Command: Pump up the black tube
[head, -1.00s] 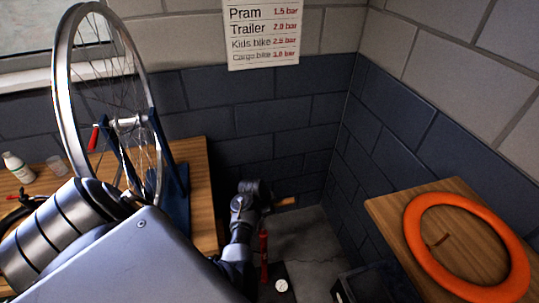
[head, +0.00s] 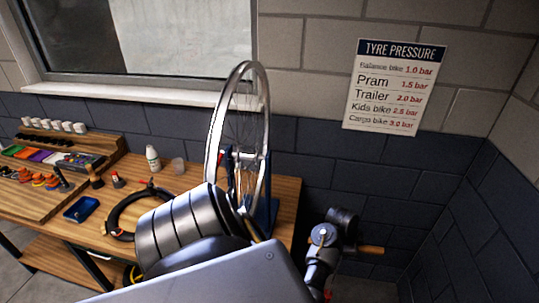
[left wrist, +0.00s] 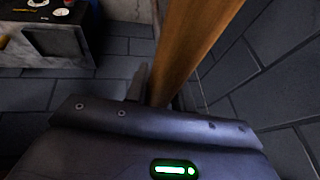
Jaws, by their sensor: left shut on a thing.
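The black tube (head: 124,217) lies as a ring on the wooden bench, left of the wheel; my own arm hides its right part. My left gripper (head: 354,243) is right of the bench, shut on the pump's wooden handle (head: 372,249), which sticks out to its right. In the left wrist view the brown handle (left wrist: 190,45) runs up from the jaws. Only a bit of red, perhaps the pump's barrel, shows at the bottom edge of the head view; base and gauge are out of that view. My right gripper is not in view.
A silver wheel (head: 214,140) stands in a blue stand (head: 266,207) on the bench (head: 285,190). A white bottle (head: 153,158), a clear cup, a blue tray (head: 81,209) and coloured bins are left of it. A tyre pressure sign (head: 396,88) hangs on the wall.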

